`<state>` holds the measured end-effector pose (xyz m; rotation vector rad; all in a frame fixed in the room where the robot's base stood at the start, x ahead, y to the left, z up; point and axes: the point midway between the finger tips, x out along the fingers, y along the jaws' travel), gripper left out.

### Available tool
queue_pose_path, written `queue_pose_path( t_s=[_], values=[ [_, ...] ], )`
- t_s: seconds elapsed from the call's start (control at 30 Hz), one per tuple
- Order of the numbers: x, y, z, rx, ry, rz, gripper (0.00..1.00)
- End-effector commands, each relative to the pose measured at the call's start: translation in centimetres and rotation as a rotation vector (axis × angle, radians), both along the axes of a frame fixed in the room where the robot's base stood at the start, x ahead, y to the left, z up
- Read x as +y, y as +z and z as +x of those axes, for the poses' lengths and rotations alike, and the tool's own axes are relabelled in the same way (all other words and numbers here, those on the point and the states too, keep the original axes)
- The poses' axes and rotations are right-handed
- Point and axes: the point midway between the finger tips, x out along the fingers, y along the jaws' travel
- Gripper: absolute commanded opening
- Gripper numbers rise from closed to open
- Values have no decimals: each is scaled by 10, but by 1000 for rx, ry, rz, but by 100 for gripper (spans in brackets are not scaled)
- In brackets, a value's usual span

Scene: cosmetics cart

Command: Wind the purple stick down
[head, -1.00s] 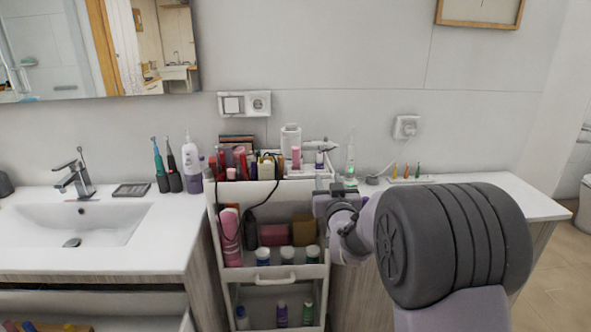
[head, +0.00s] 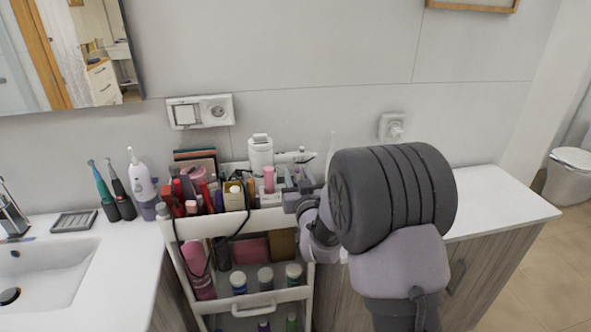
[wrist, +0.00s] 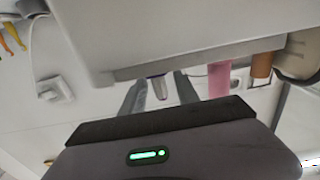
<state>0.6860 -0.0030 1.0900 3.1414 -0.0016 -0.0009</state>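My gripper (wrist: 159,92) reaches over the right end of the cart's top tray (wrist: 200,50). In the wrist view its two grey fingers are apart, one on each side of a small stick (wrist: 158,88) with a pale tip and a purplish band. This looks like the purple stick. Gaps show between it and both fingers, and the tray edge hides its lower part. In the head view my gripper (head: 300,184) is just right of a pink stick (head: 269,181), and the purple stick cannot be made out clearly there.
A white bottle (head: 260,153) stands behind. Crowded cosmetics fill the tray's left part. The counter (head: 495,203) on the right has free room.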

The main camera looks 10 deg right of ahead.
Motion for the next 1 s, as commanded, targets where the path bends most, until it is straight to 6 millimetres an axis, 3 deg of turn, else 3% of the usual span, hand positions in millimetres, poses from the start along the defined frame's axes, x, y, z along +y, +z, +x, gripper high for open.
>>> queue_pose_path(
  t_s=[0.17, 0.3, 0.37, 0.73, 1.0],
  values=[
    [0, 0, 0, 0, 0, 0, 35],
    [0, 0, 0, 0, 0, 0, 8],
    [0, 0, 0, 0, 0, 0, 0],
    [1, -2, 1, -5, -35, -3, 0],
    [2, -5, 2, -9, -201, 0, 0]
  ],
)
